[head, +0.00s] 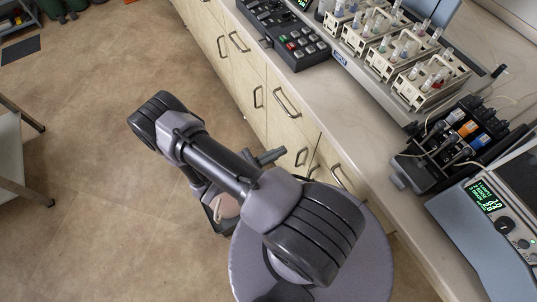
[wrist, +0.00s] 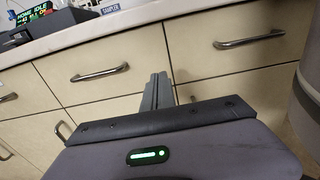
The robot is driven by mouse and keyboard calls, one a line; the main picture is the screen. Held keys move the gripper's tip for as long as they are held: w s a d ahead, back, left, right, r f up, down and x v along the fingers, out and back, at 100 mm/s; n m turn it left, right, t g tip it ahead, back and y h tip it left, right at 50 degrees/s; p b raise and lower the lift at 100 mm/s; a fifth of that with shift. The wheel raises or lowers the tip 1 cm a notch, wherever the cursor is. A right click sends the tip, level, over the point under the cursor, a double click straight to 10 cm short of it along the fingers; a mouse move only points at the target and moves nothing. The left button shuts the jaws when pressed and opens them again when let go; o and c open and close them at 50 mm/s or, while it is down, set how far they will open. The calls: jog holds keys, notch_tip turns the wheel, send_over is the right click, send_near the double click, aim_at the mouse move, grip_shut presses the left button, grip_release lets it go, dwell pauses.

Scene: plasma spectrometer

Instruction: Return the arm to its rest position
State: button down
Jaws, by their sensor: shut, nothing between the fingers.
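My arm is folded over my round base in the head view, with its elbow out to the left over the floor. My gripper (head: 270,157) shows there as a short grey piece sticking out from behind the arm link, pointing at the cabinet fronts. In the wrist view my gripper (wrist: 158,88) has its grey fingers together, with nothing between them. It points at the drawers below the counter and looks apart from them. Most of the gripper body is hidden by the arm in the head view.
The cabinet drawers (head: 245,75) with bar handles stand close beside the arm. On the counter (head: 345,115) are a button panel (head: 300,45), vial racks (head: 430,82), a pump (head: 455,140) and an instrument with a green display (head: 487,197). Open floor (head: 90,110) lies left.

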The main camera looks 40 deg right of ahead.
jog(key=a+r+m+t+y, duration=0.3)
jog(key=a+r+m+y, duration=0.3)
jog(key=r, duration=0.6)
jog(key=s+a+r+m+t+y, duration=0.1)
jog(key=a+r+m+t+y, duration=0.2)
jog(key=a+r+m+y, duration=0.4)
jog(key=s+a+r+m+t+y, duration=0.1)
jog(key=a+r+m+t+y, duration=0.3)
jog(key=a+r, duration=0.5)
notch_tip(320, 180, up, 9)
jog(key=m+y, duration=0.2)
jog(key=shift+s+a+m, duration=0.15)
jog(key=shift+a+m, duration=0.15)
jog(key=shift+a, duration=0.1)
jog(key=shift+f, duration=0.1)
